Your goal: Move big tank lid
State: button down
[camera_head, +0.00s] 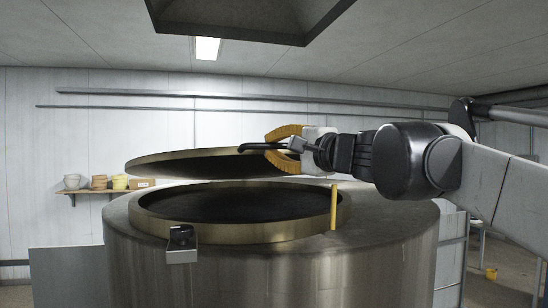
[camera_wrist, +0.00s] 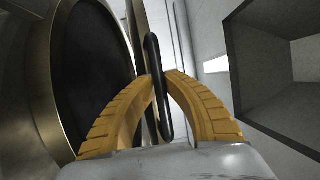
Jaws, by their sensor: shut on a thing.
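The big tank (camera_head: 270,265) is a wide metal cylinder with a round, dark opening inside a brass-coloured rim (camera_head: 235,233). The lid (camera_head: 165,161) is a round metal disc held above the opening, apart from the rim and slightly tilted. My gripper (camera_head: 268,148) has yellow fingers and is shut on the lid's black handle (camera_head: 252,147). In the wrist view the fingers meet around the dark handle loop (camera_wrist: 155,80), with the dark tank opening (camera_wrist: 90,70) to the left. The lid's right part is hidden behind my gripper.
A small box-like fitting (camera_head: 181,243) sits on the tank's front edge, and a yellow upright bar (camera_head: 333,207) stands at the rim's right. A wall shelf (camera_head: 75,193) with several pots is at left. A dark hood (camera_head: 245,18) hangs overhead.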

jog(key=shift+r, duration=0.3)
jog(key=c, duration=1.4)
grip_release()
jog(key=shift+w, duration=0.1)
jog(key=v, duration=1.2)
jog(key=shift+f, duration=0.1)
